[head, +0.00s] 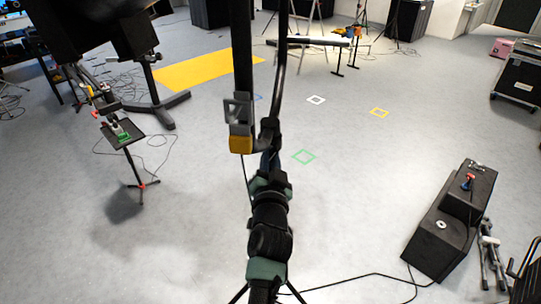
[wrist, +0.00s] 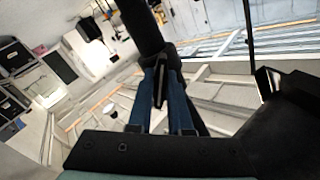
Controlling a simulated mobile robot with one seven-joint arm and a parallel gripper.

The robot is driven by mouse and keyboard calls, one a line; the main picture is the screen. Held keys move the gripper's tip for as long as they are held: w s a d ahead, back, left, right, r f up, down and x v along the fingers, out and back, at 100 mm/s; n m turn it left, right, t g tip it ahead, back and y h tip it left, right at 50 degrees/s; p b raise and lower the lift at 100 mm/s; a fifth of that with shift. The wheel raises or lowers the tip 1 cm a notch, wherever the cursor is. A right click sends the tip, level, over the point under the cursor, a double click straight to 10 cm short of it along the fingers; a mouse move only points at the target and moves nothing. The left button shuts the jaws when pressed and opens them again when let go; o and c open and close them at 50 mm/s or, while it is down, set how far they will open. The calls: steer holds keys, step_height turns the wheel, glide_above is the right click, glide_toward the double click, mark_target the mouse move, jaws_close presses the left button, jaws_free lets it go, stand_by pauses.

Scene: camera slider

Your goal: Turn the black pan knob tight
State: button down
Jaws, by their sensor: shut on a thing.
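In the head view, my gripper (head: 268,158) is raised in the middle, at the lower end of a black upright assembly (head: 243,60). A small black part, probably the pan knob (head: 270,130), sits at the fingertips. A grey bracket with a yellow block (head: 241,144) is just left of it. In the wrist view, the blue fingers of my gripper (wrist: 162,75) are shut on a narrow black part, probably the knob (wrist: 160,88). A thick black bar (wrist: 140,25) rises above them. The fingers hide part of the knob, and its tightness cannot be seen.
A black stepped box (head: 430,245) stands at the lower right, with cables on the floor. A small stand with a tray (head: 122,136) is at the left. A yellow mat (head: 208,70) lies behind. The grey floor around the middle is mostly clear.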

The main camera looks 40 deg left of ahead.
steer(key=c, duration=0.8)
jaws_free()
steer(key=shift+c, duration=0.2)
steer(key=shift+s+d, duration=0.1)
steer(key=b+v, duration=0.2)
steer(key=v, duration=1)
steer(key=shift+s+d, duration=0.2)
steer(key=shift+s, duration=0.1)
